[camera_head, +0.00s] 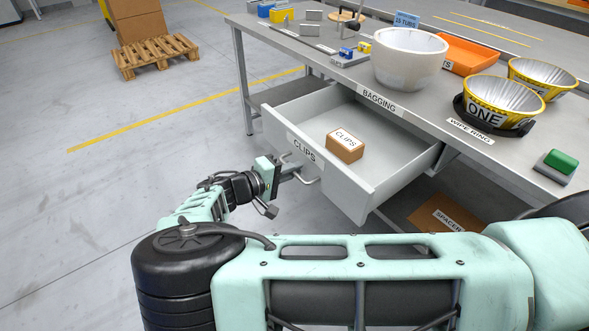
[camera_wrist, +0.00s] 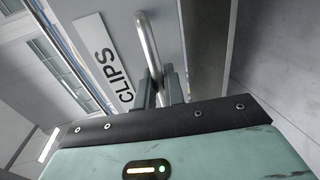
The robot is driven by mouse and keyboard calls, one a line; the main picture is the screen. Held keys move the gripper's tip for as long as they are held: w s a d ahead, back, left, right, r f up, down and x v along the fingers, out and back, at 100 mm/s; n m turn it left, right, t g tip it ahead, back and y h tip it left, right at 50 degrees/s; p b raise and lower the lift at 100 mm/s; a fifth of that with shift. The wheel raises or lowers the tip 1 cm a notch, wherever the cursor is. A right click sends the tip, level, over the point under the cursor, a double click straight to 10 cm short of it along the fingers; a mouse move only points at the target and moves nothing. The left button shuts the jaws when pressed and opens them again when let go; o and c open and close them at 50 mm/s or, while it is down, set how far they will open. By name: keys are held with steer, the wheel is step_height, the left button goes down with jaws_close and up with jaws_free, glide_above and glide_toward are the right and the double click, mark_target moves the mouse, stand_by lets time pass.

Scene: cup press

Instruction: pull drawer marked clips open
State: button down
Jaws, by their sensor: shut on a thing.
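The drawer marked CLIPS (camera_head: 402,178) stands pulled out from under the table in the head view. A small brown box labelled CLIPS (camera_head: 345,151) sits inside it on the drawer floor. The CLIPS label (camera_wrist: 104,65) is on the drawer front in the wrist view. My gripper (camera_head: 290,174) is at the drawer front, shut on the metal bar handle (camera_wrist: 149,42). In the wrist view both fingers of my gripper (camera_wrist: 161,88) close around the lower part of the handle. Part of the handle is hidden between the fingers.
The table (camera_head: 345,95) carries a white tub (camera_head: 408,60), an orange tray (camera_head: 470,55), two silver-lined yellow bowls (camera_head: 497,103) and a green button block (camera_head: 558,165). A box marked SPACER (camera_head: 440,215) lies below the drawer. The floor to the left is clear up to a pallet (camera_head: 155,55).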

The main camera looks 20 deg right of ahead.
steer(key=c, duration=1.6)
jaws_free()
steer(key=shift+c, duration=0.2)
steer(key=v, duration=1.7)
steer(key=shift+a, duration=0.2)
